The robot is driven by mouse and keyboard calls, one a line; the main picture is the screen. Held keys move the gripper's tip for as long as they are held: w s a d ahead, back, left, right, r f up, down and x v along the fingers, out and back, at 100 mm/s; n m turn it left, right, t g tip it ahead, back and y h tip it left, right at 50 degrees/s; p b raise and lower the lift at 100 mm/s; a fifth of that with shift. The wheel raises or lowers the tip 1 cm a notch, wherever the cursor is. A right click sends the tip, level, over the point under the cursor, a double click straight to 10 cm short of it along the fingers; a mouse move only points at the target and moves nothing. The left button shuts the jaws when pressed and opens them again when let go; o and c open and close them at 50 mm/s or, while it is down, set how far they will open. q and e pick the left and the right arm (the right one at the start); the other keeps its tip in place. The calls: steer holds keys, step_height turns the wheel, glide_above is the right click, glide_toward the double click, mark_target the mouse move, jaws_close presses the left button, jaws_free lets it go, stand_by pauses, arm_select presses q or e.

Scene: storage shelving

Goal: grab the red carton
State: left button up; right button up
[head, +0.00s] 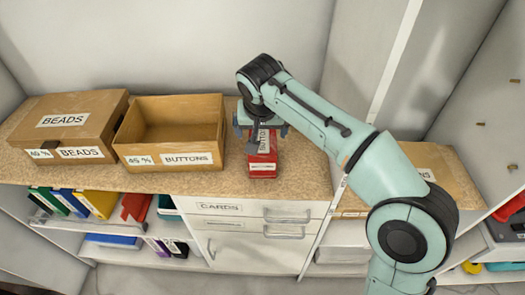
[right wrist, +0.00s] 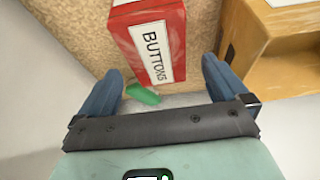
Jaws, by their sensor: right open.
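The red carton (head: 264,158) stands on the brown speckled counter near its front edge, right of the open box. It carries a white label; in the right wrist view the carton (right wrist: 150,42) reads BUTTONS. My right gripper (head: 260,131) is over the carton in the head view and hides part of its top. In the right wrist view its two blue fingers (right wrist: 161,72) are apart, with the carton's lower end between their tips. Nothing is gripped, and I cannot tell whether a finger touches the carton. My left gripper is not in view.
An open cardboard box (head: 131,135) labelled BUTTONS and a closed BEADS box (head: 95,102) stand left of the carton. Drawers (head: 240,226) lie below the counter. A tall grey panel (head: 372,60) rises on the right. Bare counter (head: 308,175) shows right of the carton.

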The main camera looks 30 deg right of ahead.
mark_target(263, 138)
steer(key=shift+s+b+x, duration=0.1)
steer(key=shift+b+x, duration=0.2)
steer(key=shift+x, duration=1.3)
steer(key=shift+s+b+x, duration=0.15)
steer(key=shift+b+x, duration=0.15)
steer(key=shift+x, duration=1.3)
steer(key=shift+f, duration=0.25)
steer(key=c, duration=1)
steer(key=shift+c, duration=0.3)
steer(key=shift+r, duration=0.1)
